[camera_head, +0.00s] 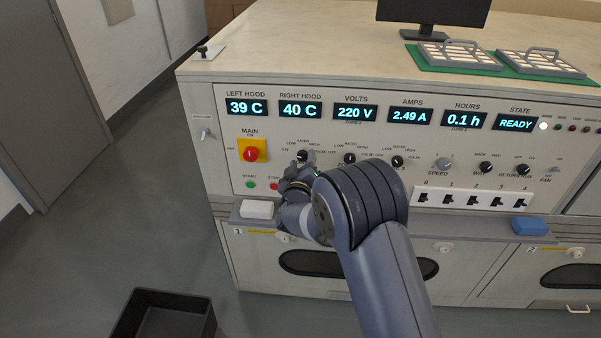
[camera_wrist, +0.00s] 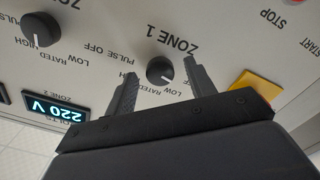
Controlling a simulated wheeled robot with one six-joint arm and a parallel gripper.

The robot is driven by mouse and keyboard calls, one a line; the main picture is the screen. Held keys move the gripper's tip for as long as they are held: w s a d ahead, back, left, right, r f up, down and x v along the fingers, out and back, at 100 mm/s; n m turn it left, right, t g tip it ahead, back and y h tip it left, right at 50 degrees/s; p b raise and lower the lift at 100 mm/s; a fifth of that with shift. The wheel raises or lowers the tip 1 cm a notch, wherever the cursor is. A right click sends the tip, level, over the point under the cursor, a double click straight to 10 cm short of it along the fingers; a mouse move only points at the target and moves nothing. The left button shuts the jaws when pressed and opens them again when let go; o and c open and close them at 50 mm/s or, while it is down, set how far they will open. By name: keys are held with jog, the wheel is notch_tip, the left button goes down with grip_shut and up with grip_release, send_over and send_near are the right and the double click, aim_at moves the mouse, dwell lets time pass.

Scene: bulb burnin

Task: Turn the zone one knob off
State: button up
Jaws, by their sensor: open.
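The zone one knob (camera_wrist: 159,70) is a round black knob on the white panel, under the ZONE 1 lettering in the upside-down wrist view. In the head view the knob (camera_head: 302,155) shows just above my gripper (camera_head: 299,168). My gripper (camera_wrist: 161,72) is open in the wrist view, with one finger on each side of the knob. A gap shows between the knob and each finger. A small pale mark shows on the knob's lower edge in that view; its exact setting is hard to read.
The yellow-backed red main switch (camera_head: 251,153) is left of the knob, with green and red buttons below. The zone two knob (camera_head: 349,158) is to the right. A ledge with a white block (camera_head: 257,209) runs below. A black bin (camera_head: 165,315) stands on the floor.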

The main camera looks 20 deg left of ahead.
jog(key=b+v, duration=0.1)
jog(key=v, duration=0.9)
jog(key=shift+a, duration=0.1)
jog(key=p+x, duration=0.1)
jog(key=x, duration=0.9)
jog(key=shift+w, duration=0.35)
jog(key=shift+s, duration=0.2)
